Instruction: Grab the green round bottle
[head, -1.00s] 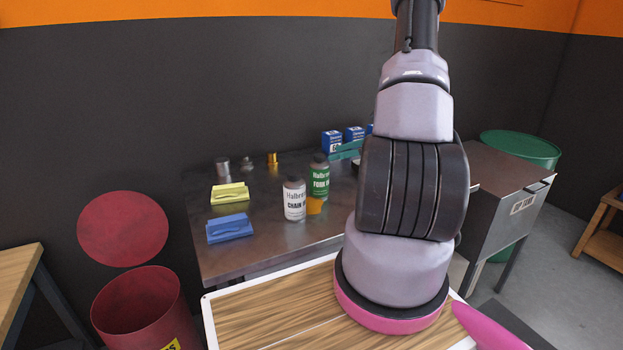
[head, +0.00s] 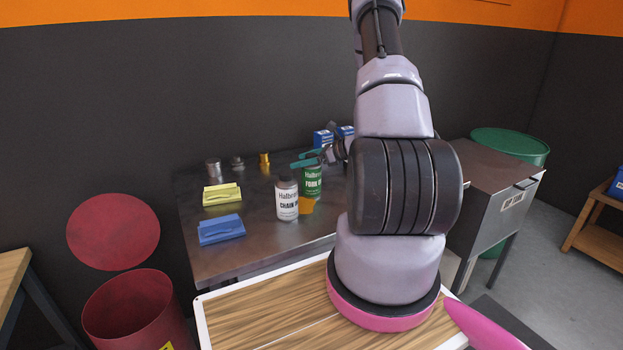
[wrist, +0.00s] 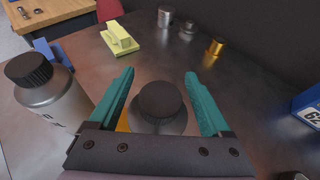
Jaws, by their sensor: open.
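The green round bottle (head: 311,183), with a green label, stands upright on the metal bench top (head: 240,258). In the wrist view its dark cap and grey shoulder (wrist: 160,108) sit between the two teal fingers of my gripper (wrist: 159,74). My gripper also shows in the head view (head: 306,159), at the height of the bottle's top. It is open, with one finger on each side of the cap. The label is hidden in the wrist view.
A white-labelled bottle (head: 287,200) stands close beside it; it also shows in the wrist view (wrist: 50,95). An orange item (head: 307,206) lies at the bottle's front.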

